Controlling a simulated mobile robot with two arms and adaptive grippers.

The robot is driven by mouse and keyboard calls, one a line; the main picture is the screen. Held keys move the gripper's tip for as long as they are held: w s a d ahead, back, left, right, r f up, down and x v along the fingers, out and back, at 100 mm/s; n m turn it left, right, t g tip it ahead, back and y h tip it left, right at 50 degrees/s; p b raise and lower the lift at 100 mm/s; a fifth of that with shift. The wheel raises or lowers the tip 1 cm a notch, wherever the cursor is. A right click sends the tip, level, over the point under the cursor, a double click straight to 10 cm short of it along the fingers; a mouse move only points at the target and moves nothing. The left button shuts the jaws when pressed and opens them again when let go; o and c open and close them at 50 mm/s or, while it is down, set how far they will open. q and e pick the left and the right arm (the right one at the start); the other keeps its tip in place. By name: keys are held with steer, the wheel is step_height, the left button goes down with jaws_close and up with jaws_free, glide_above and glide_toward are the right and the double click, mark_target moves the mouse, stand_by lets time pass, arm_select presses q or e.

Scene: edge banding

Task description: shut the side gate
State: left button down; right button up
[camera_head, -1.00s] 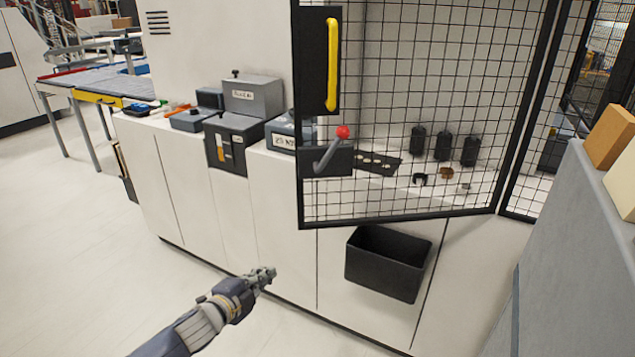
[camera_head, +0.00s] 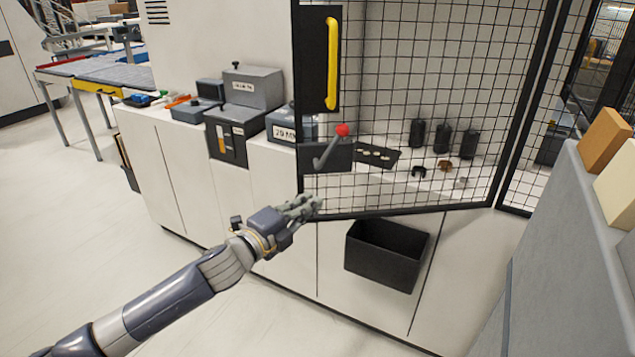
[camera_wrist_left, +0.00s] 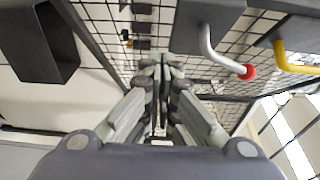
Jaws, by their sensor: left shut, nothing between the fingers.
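The side gate (camera_head: 440,110) is a black-framed wire mesh panel in the head view. It stands at an angle in front of the white cabinet. It bears a yellow pull handle (camera_head: 332,65) on a black plate and, below that, a grey lever (camera_head: 326,153) with a red knob (camera_head: 343,130). My left gripper (camera_head: 316,203) is shut and empty, just below the lever at the gate's lower left corner. In the left wrist view the gripper (camera_wrist_left: 160,62) points at the mesh, with the lever (camera_wrist_left: 212,48) to its right. I cannot tell whether it touches the gate. My right gripper is not in view.
A black bin (camera_head: 387,255) hangs on the cabinet front below the gate. Grey boxes (camera_head: 240,115) stand on the counter left of the gate. A grey block (camera_head: 590,240) with orange and cream pieces is at the right. The floor at the left is free.

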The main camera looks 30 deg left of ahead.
mark_target(330, 175)
arm_select(q)
steer(key=shift+w+a+p, duration=0.25)
steer(key=shift+w+p, duration=0.2)
steer(key=shift+w, duration=0.8)
steer(key=shift+w+a+p, duration=0.3)
steer(key=shift+w+p, duration=0.15)
steer(key=shift+w, duration=0.85)
steer(key=shift+w+a+p, duration=0.25)
steer(key=shift+w+p, duration=0.2)
steer(key=shift+w, duration=0.8)
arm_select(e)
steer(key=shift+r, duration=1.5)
arm_select(q)
steer(key=shift+a, duration=0.1)
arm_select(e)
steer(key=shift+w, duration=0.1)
